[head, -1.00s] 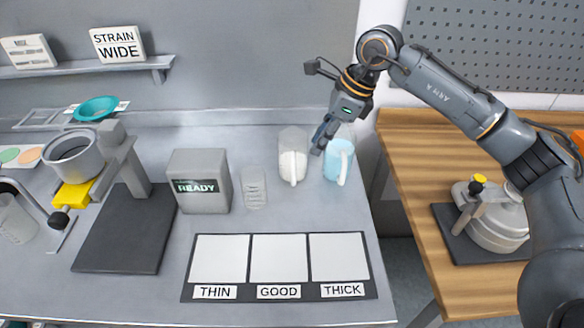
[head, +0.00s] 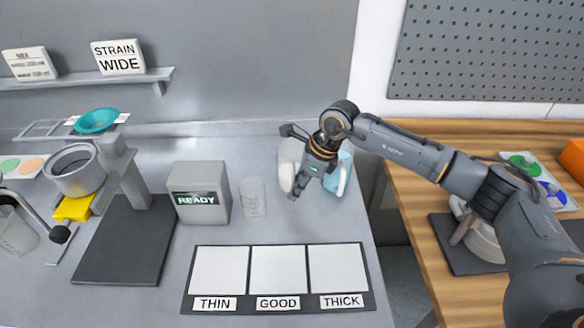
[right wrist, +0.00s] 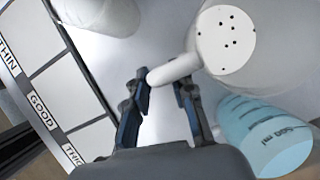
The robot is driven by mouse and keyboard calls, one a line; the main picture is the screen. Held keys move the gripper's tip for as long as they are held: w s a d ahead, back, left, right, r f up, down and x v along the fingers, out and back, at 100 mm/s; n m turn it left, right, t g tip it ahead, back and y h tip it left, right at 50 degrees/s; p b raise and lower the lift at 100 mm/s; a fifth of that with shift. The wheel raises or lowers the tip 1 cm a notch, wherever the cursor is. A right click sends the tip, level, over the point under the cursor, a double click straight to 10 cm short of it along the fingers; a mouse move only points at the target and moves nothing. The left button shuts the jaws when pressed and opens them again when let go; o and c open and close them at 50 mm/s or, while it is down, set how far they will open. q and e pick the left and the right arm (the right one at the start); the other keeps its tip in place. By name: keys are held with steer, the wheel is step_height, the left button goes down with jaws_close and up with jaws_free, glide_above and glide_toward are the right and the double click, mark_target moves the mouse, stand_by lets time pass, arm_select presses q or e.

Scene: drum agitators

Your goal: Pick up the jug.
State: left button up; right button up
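A clear jug (head: 291,148) with a white handle stands at the back right of the grey bench, partly hidden by my right gripper. A light blue jug (head: 346,162) stands to its right, also partly covered. My right gripper (head: 294,196) is low in front of the two jugs. In the right wrist view its two fingers (right wrist: 163,88) are apart. The tip of a white handle (right wrist: 176,69) shows at the gap between them; I cannot tell whether it touches. A white disc with several holes (right wrist: 226,40) adjoins this handle. The blue jug (right wrist: 262,130) lies right of the fingers. My left gripper is out of view.
A clear beaker (head: 253,200) and a grey READY box (head: 199,193) stand left of the jugs. A mat with THIN, GOOD and THICK squares (head: 279,270) lies in front. A stand with a pot (head: 74,170) is at the left. A wooden table (head: 405,210) adjoins right.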

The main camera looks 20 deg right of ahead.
steer(key=shift+x, duration=1.35)
jaws_close()
steer(key=shift+w+r, duration=0.15)
steer(key=shift+r, duration=0.1)
